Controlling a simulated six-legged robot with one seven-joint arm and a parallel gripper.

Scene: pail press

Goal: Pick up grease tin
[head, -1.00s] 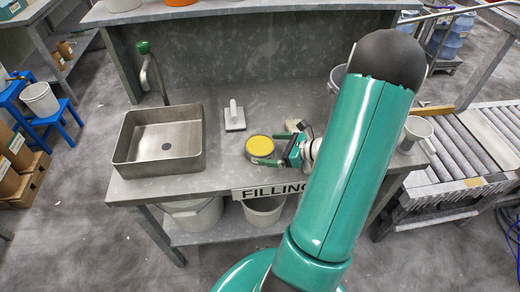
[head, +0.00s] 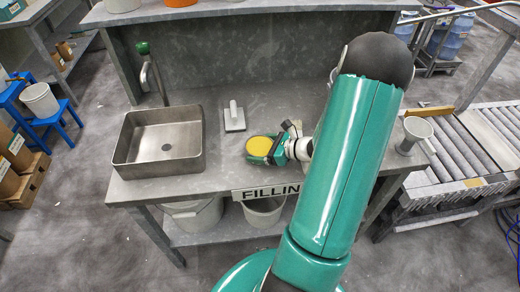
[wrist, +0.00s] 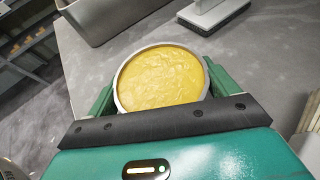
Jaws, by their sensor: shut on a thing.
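The grease tin (head: 259,146) is a round, low tin with yellow grease filling its open top. It stands upright at the front of the grey filling bench, to the right of the sink. My gripper (head: 270,150) reaches it from the right and is shut on it. In the wrist view the tin (wrist: 160,78) sits between the two green fingers, one on each side of its grey rim. Its lower wall is hidden, and I cannot tell whether its base touches the bench.
A metal sink (head: 160,142) is set at the bench's left. A grey float-like tool (head: 234,117) lies behind the tin. Bare bench (head: 222,165) lies between sink and tin.

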